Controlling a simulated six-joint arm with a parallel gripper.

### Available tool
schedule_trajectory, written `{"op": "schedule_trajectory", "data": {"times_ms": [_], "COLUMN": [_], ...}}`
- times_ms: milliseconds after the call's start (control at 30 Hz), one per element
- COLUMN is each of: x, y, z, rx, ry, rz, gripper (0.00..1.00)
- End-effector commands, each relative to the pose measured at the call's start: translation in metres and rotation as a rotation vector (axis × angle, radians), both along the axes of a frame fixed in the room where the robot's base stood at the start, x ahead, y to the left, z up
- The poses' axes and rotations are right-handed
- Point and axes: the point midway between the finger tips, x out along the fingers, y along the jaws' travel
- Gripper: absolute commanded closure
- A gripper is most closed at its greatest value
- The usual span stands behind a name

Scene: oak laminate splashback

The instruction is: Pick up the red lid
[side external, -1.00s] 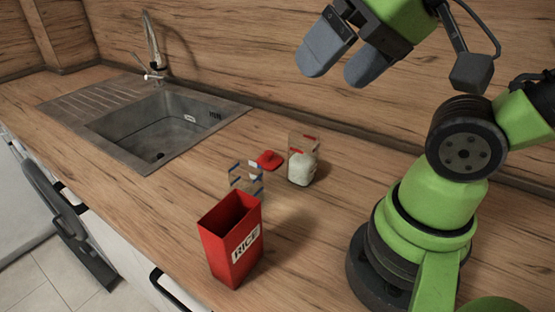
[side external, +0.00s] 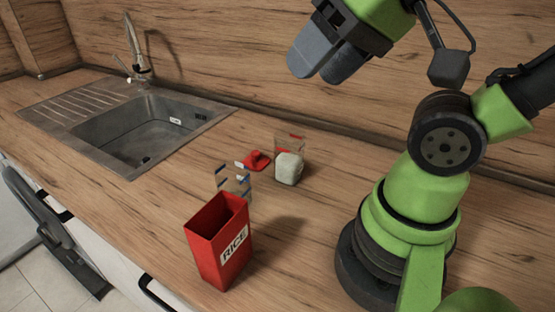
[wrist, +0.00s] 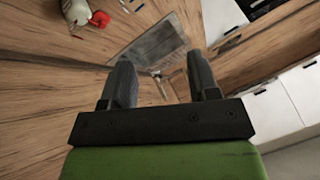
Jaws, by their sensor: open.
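The red lid (side external: 256,160) lies on the wooden counter, just left of a clear container with white contents (side external: 289,166). The lid also shows as a small red shape near the top left of the wrist view (wrist: 99,19). My gripper (side external: 319,67) is high above the counter, up and to the right of the lid in the side view, and well apart from it. In the wrist view its two fingers (wrist: 163,80) are spread with nothing between them.
An open red RICE box (side external: 219,243) stands at the front, with a clear container with blue marks (side external: 233,183) behind it. A sink (side external: 140,130) with a tap (side external: 134,50) is at the left. Bare counter lies between the containers and my base.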

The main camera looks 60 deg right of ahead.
Motion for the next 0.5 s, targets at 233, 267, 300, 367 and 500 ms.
{"op": "schedule_trajectory", "data": {"times_ms": [233,267,300,367,500], "x": [0.001,0.002,0.006,0.014,0.050], "y": [0.000,-0.001,-0.002,-0.004,-0.017], "z": [0.000,0.001,0.002,0.003,0.005], "rx": [-0.003,-0.008,-0.020,-0.048,-0.160], "ry": [0.002,0.004,0.009,0.024,0.085], "rz": [0.003,0.006,0.014,0.036,0.140], "gripper": [0.44,0.44,0.44,0.44,0.44]}}
